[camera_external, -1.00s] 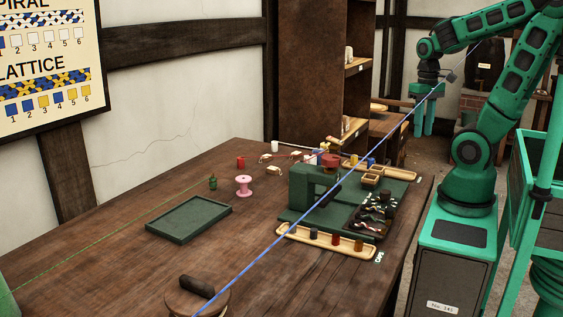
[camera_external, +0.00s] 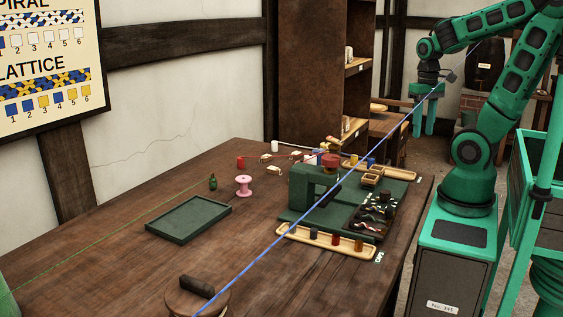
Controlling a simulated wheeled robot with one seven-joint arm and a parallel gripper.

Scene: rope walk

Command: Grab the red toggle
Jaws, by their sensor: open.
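Several small red things show, and I cannot tell for certain which is the red toggle. A small red upright piece (camera_external: 241,162) stands on the wooden table near its far left edge. A larger reddish round piece (camera_external: 330,160) sits at the top of the green block (camera_external: 312,183). A dark red peg (camera_external: 335,239) stands in the front wooden tray (camera_external: 297,234). My gripper (camera_external: 424,128) hangs pointing down at the upper right, beyond the table's right side. It is open, looks empty, and is well apart from all of these.
A blue cord (camera_external: 255,268) runs tautly across the table from a round wooden piece (camera_external: 197,299) up toward my arm. A green tray (camera_external: 188,219), a pink spool (camera_external: 243,185) and a small green piece (camera_external: 213,182) stand left of the block. The front left tabletop is mostly clear.

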